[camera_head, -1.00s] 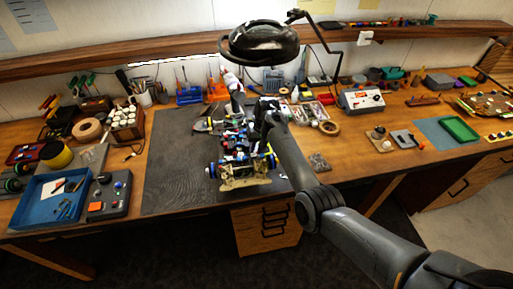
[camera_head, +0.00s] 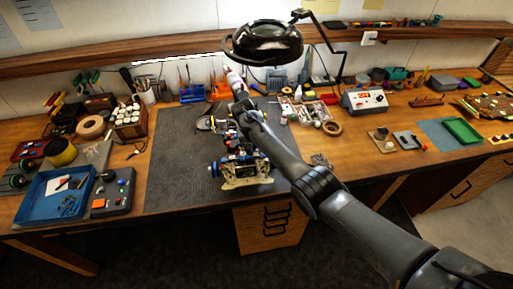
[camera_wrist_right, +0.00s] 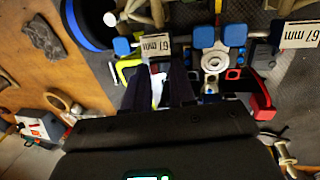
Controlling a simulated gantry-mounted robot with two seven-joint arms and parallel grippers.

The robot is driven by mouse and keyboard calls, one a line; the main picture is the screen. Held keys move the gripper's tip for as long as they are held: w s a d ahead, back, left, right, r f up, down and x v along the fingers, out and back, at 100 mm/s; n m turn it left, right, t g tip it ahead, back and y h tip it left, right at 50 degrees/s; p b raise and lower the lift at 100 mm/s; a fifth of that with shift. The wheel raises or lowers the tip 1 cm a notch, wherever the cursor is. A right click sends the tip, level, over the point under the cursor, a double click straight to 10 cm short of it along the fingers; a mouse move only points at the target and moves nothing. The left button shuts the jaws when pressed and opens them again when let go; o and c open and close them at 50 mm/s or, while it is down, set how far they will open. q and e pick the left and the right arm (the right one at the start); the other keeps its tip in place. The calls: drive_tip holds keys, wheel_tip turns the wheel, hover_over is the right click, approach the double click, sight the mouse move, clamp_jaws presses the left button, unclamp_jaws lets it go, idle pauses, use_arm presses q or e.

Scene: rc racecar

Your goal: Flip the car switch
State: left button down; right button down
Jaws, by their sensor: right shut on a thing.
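The RC car (camera_head: 246,172) stands on the dark mat near the front edge of the bench, in the middle of the head view. It has blue parts, exposed wiring and a tan plate at its near end. My right arm reaches over it from the lower right and hides part of it. In the right wrist view my right gripper (camera_wrist_right: 163,74) is at the car's parts (camera_wrist_right: 220,42), its two dark fingers close together on a small light-coloured part. I cannot tell whether that part is the switch. My left gripper is not in view.
A magnifier lamp (camera_head: 262,45) hangs above the far side of the mat. A blue tray (camera_head: 30,204) and a grey control box (camera_head: 112,192) stand at the left. The left mat area is clear.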

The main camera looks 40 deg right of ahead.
drive_tip(key=c, duration=1.2)
unclamp_jaws()
drive_tip(key=shift+r, duration=0.15)
drive_tip(key=shift+a+r+p, duration=0.1)
drive_tip(key=shift+r+p, duration=0.45)
drive_tip(key=shift+p, duration=0.1)
drive_tip(key=p+v, duration=0.5)
drive_tip(key=v, duration=0.4)
drive_tip(key=shift+r+p, duration=0.15)
drive_tip(key=shift+p, duration=0.2)
